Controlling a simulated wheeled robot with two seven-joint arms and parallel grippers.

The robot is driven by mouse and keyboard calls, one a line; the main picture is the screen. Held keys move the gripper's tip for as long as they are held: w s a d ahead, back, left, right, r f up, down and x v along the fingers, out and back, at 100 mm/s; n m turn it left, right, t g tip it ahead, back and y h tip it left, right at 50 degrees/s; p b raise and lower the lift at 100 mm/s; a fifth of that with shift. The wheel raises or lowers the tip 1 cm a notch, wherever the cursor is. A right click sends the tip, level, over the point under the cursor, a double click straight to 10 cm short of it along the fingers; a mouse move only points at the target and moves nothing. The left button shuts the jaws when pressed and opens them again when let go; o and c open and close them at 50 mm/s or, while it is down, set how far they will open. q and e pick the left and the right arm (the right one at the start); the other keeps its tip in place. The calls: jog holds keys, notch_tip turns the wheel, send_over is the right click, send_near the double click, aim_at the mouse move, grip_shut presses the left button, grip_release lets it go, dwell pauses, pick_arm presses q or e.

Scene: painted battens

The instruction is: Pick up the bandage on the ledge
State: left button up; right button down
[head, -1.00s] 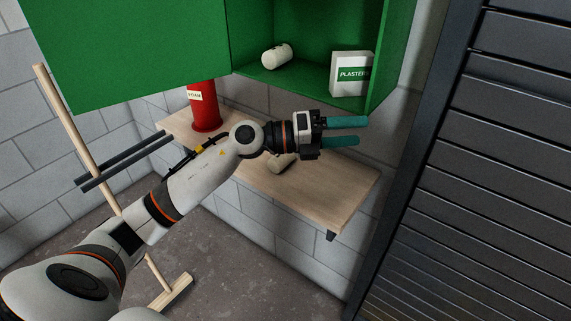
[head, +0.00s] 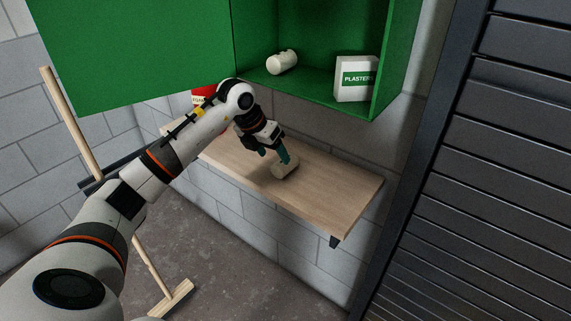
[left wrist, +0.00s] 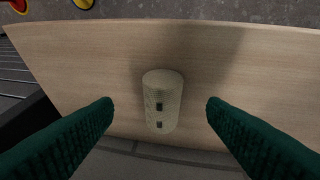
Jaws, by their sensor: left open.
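The bandage (head: 286,170) is a short beige roll lying on the wooden ledge (head: 335,192). My left gripper (head: 274,157) points down at it from above, with its green fingers close to the roll in the head view. In the left wrist view, the bandage (left wrist: 162,100) lies between the two open fingers, with a gap on each side, and small dark clips show on it. The left gripper holds nothing. My right gripper is in neither current view.
A green cabinet (head: 310,93) above the ledge holds a second pale roll (head: 282,62) and a white plasters box (head: 356,79). A red canister (head: 203,97) stands behind my arm. A dark slatted shutter (head: 480,170) is at the right. The ledge's right end is clear.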

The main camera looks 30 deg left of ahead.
aim_at(278, 163)
pick_arm(q)
jog(key=shift+p+x, duration=0.6)
jog(key=shift+x, duration=2.5)
jog(key=shift+a, duration=0.2)
jog(key=c, duration=1.1)
